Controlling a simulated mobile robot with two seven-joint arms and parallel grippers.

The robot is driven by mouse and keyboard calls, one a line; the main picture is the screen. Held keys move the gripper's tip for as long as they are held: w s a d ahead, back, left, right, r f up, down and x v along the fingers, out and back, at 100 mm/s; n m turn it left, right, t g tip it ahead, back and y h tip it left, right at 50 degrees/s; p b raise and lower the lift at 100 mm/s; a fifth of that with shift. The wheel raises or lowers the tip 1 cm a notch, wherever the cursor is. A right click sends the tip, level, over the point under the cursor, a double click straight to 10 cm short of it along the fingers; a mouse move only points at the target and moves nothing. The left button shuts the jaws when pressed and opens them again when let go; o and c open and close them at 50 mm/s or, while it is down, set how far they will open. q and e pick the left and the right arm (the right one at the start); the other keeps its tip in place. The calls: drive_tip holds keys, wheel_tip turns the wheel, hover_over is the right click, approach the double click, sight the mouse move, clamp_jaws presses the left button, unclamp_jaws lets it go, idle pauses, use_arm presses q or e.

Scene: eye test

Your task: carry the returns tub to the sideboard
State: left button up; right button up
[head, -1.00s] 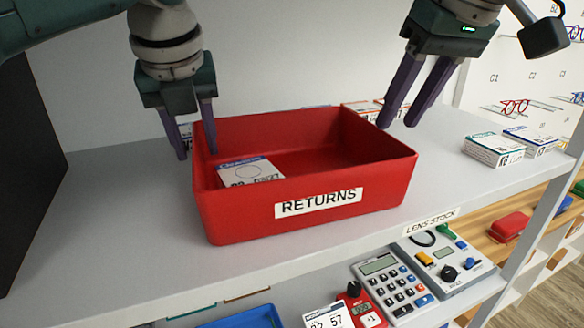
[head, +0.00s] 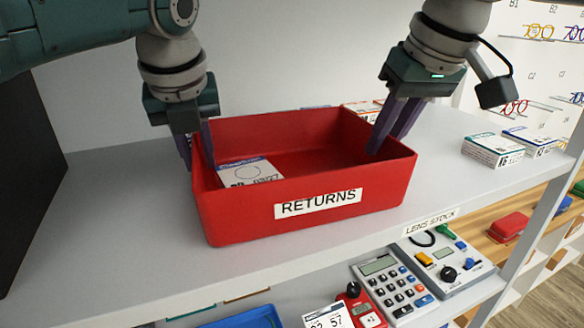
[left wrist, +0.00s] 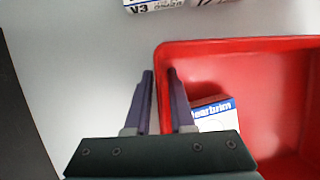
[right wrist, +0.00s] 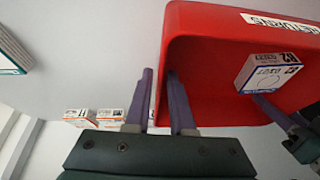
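The red returns tub (head: 240,220) stands on the upper grey shelf, with a white "RETURNS" label on its front. It also shows in the left wrist view (left wrist: 270,75) and the right wrist view (right wrist: 195,25). One white and blue lens box (head: 250,172) lies inside it. My left gripper (head: 196,155) is shut on the tub's left wall, one finger outside and one inside. My right gripper (head: 388,138) is shut on the right wall, one finger inside and the other behind the wall. I cannot pick out the sideboard for certain.
White boxes (head: 493,150) stand right of the tub on the shelf (head: 110,220), and more sit behind it. A dark panel (head: 25,170) bounds the left. A calculator (head: 390,285) and a device with knobs (head: 445,262) lie on the shelf below. A wooden surface (head: 490,217) shows at right.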

use_arm(q)
clamp_jaws()
use_arm(e)
clamp_jaws()
idle(0.8)
